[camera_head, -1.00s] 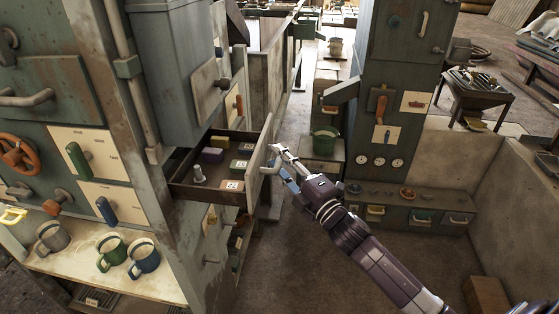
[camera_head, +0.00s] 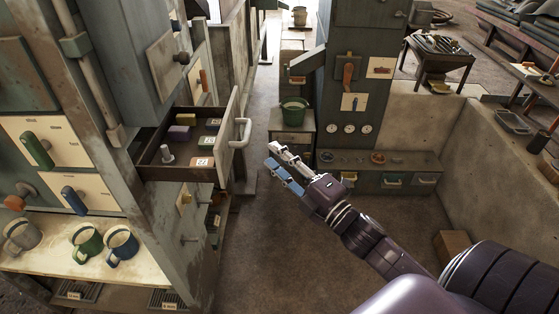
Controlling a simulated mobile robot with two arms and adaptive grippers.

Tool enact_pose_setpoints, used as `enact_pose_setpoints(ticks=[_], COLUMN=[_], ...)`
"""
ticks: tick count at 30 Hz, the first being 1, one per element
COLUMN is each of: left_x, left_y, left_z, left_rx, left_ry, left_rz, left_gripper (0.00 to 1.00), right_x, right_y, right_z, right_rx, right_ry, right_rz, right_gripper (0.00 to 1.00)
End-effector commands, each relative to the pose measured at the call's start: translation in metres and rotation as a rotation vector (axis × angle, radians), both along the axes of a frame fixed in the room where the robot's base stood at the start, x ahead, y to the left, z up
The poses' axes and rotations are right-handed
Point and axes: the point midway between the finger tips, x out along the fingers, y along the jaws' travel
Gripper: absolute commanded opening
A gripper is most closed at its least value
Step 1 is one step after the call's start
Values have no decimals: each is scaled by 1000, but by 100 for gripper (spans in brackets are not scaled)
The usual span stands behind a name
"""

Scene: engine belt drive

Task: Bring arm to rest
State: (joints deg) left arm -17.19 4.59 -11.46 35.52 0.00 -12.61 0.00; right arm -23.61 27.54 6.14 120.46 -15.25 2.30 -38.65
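My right gripper (camera_head: 276,163) is in the middle of the head view, with its arm coming in from the lower right. Its fingers point up and left into free space, slightly apart, and nothing shows between them. It is right of the drawer handle (camera_head: 243,132) and clear of it. The drawer (camera_head: 185,173) stands pulled out of the cabinet at the left. Small coloured blocks and a pale grey peg (camera_head: 167,154) lie in it. My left gripper is not in view.
A shelf (camera_head: 45,262) with several mugs is at the lower left. A green bucket (camera_head: 293,112) stands behind my gripper, beside a tall grey cabinet (camera_head: 352,30). A low concrete wall (camera_head: 495,170) is at the right. The floor (camera_head: 280,250) below the gripper is clear.

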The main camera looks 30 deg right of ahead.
Motion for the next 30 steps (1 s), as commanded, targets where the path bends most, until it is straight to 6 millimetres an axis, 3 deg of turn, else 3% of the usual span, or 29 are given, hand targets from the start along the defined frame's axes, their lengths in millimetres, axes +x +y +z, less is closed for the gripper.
enact_pose_setpoints(ticks=[22, 26, 29, 30], left_x=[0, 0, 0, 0], left_y=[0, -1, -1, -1], left_z=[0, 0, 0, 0], left_rx=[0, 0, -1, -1], left_ry=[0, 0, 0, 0], left_rz=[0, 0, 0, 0], left_gripper=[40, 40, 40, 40], right_x=[-7, -3, -1, -2], right_y=[-3, -14, -29, -35], right_z=[-5, -41, -100, -130], right_rx=[4, 56, 139, 184], right_ry=[8, 77, 192, 248], right_rz=[-3, -32, -81, -106], right_gripper=[30, 30, 30, 30])
